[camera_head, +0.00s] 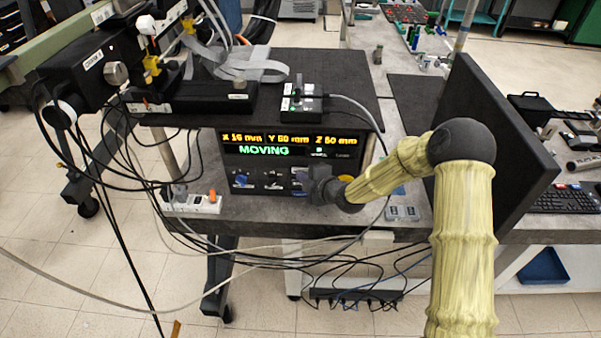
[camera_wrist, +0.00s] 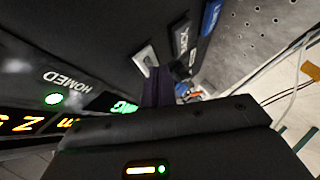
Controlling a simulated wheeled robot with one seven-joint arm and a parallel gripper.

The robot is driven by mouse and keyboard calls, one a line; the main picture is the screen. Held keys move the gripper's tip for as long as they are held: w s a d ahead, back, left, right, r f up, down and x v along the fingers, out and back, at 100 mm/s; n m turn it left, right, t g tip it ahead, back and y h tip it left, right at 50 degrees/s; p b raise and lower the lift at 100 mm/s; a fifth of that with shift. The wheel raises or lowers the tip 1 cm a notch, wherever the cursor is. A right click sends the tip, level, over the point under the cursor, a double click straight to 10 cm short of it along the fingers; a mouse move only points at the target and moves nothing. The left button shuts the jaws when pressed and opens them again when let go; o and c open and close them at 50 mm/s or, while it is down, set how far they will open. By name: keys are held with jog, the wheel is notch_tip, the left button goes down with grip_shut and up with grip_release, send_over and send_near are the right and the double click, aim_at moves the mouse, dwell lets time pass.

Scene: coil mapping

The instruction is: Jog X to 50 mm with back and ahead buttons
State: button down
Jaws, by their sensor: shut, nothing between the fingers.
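The controller box (camera_head: 262,165) stands under the edge of the dark bench top. Green text below says MOVING. A row of knobs and buttons (camera_head: 268,180) runs along the lower panel; I cannot read which are back and ahead. My gripper (camera_head: 312,184) is shut and empty at the panel's lower right, hiding part of it. In the wrist view, its fingers (camera_wrist: 158,86) are close to the panel beside a pale button (camera_wrist: 145,57); contact is unclear.
In the wrist view, the HOMED lamp (camera_wrist: 53,99) glows green. A blue button (camera_wrist: 211,16) is at the top. In the head view, a dark monitor (camera_head: 490,155) stands right of my arm. A power strip (camera_head: 192,204) and many loose cables surround the box's left and underside.

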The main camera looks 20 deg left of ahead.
jog(key=shift+s, duration=0.15)
jog(key=shift+s+d+b, duration=0.2)
jog(key=shift+s+b, duration=0.25)
jog(key=shift+s, duration=0.3)
jog(key=s+b, duration=0.1)
jog(key=s, duration=0.1)
jog(key=s+d+b, duration=0.1)
jog(key=s, duration=0.1)
jog(key=shift+s+d, duration=0.1)
jog(key=shift+s, duration=0.2)
dwell(0.6)
